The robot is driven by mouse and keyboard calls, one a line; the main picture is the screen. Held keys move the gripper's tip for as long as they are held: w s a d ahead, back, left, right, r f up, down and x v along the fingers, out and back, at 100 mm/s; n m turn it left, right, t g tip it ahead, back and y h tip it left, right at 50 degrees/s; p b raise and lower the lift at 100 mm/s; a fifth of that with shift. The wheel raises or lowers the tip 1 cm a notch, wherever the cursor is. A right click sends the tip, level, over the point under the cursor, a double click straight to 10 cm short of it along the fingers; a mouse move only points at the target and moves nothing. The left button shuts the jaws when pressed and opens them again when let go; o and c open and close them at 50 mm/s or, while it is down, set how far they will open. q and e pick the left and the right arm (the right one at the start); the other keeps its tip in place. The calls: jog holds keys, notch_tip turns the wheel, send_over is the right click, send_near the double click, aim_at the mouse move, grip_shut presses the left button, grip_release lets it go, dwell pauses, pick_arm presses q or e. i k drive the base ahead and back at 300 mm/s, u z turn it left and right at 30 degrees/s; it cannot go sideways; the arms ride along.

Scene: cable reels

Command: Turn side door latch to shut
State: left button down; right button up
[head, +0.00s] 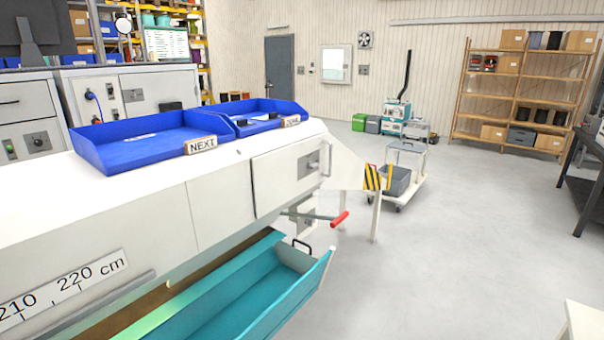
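A white side door panel (277,181) is on the side of the long white machine body. It looks flush with the body. Near its right edge is a grey plate with a small latch knob (313,165), and a bar handle (328,158) stands at the edge. The latch is too small to tell which way it is turned. Neither of my grippers shows in the head view.
A crank with a red handle (340,218) sticks out below the door. A teal tray (262,303) extends under the machine. Blue bins (143,143) sit on top.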

aim_at(311, 165)
jog(key=z, duration=0.35)
jog(key=i, duration=0.95)
jog(key=u, duration=0.3)
